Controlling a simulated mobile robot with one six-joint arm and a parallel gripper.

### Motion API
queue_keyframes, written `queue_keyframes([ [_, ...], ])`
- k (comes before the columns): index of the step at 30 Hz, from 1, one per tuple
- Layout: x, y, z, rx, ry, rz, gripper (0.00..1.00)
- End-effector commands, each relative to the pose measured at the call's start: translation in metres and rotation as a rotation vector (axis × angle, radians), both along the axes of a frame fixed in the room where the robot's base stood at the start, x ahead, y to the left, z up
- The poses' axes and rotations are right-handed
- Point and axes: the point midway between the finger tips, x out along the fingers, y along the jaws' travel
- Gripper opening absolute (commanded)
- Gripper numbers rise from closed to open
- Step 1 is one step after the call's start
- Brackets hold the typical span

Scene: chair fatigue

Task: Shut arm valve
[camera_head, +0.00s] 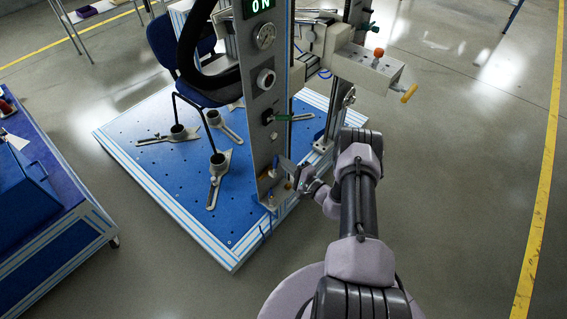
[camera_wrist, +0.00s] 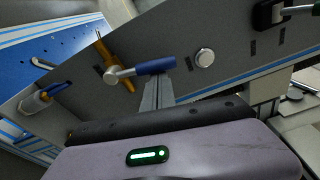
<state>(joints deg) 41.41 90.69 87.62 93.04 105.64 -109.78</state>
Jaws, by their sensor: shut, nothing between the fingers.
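A valve with a blue lever (camera_head: 276,164) sits low on the grey upright panel (camera_head: 258,105). In the wrist view the blue lever (camera_wrist: 155,66) runs right from a silver hub, roughly crosswise to a brass body (camera_wrist: 101,49) behind it. No label naming the valve is readable. My gripper (camera_head: 287,167) is just right of the lever in the head view. In the wrist view my gripper (camera_wrist: 156,86) is shut and empty, its tips right below the lever's blue grip. I cannot tell whether they touch it.
A round silver button (camera_wrist: 204,57) and a dark switch (camera_wrist: 268,14) are on the same panel. A hose fitting (camera_wrist: 45,97) is at its left end. A chair (camera_head: 186,50) stands on the blue base (camera_head: 150,160). Floor at right is clear.

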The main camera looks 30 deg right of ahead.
Motion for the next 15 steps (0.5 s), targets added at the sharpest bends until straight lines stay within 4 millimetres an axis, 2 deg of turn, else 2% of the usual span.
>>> queue_keyframes([
  [15,-0.0036,0.0104,0.0062,0.004,0.001,0.001,0.0],
])
